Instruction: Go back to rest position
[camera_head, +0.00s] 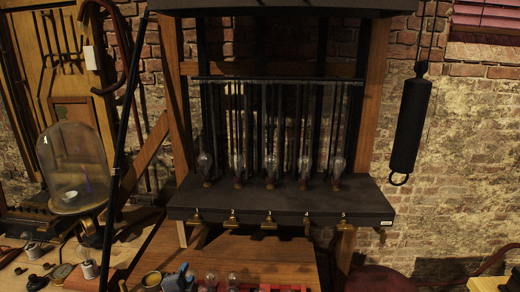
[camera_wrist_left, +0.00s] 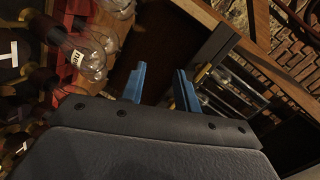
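My left gripper (camera_head: 180,278) shows as a small blue shape at the bottom edge of the head view, by the front of the wooden table. In the left wrist view its two blue fingers (camera_wrist_left: 161,82) stand apart with nothing between them, so it is open and empty. Glass bulbs (camera_wrist_left: 88,60) lie to the left of the fingers in that view, apart from them. My right gripper is not in either view.
A dark shelf (camera_head: 285,198) with several upright bulbs and numbered brass clips stands at the back. A glass dome (camera_head: 76,165) stands at the left. More bulbs (camera_head: 233,280) sit on the wooden table (camera_head: 265,255) right of the gripper. A dark cylinder (camera_head: 410,125) hangs at the right.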

